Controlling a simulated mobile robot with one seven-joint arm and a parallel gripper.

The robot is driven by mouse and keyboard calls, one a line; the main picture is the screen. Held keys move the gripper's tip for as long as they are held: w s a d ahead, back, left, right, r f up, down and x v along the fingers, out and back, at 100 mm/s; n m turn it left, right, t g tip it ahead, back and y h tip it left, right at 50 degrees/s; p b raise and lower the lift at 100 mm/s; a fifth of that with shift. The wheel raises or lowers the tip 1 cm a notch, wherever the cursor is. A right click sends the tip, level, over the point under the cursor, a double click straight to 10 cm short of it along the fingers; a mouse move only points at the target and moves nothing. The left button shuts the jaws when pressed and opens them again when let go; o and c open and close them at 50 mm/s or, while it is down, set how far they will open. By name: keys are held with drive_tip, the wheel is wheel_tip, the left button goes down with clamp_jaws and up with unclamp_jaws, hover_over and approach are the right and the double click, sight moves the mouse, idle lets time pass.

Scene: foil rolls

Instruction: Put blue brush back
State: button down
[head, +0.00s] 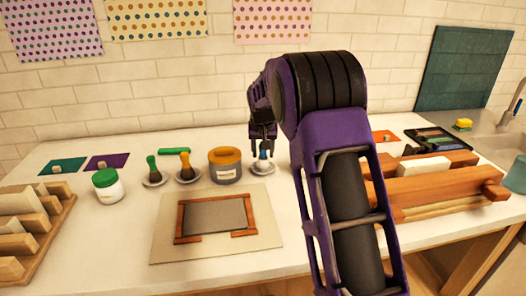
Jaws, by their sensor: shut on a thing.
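The blue brush (263,155) is upright between the fingertips of my gripper (263,149), which points down and is shut on it. The brush's lower end is at a small saucer (262,172), directly below my gripper. I cannot tell whether the brush touches the saucer. A green brush (151,163) and a yellow-orange brush (185,160) stand on their own saucers to the left.
A grey jar with a yellow lid (225,166) stands just left of my gripper. A wood-framed screen (213,216) lies on a board in front. A white jar with a green lid (107,186) is further left. Wooden blocks (440,185) fill the right.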

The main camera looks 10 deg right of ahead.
drive_tip(key=shift+f, duration=0.4)
idle(0.4)
unclamp_jaws()
drive_tip(key=shift+r, duration=0.15)
idle(0.7)
drive_tip(key=shift+r+p, duration=3.1)
drive_tip(key=shift+r, duration=1.3)
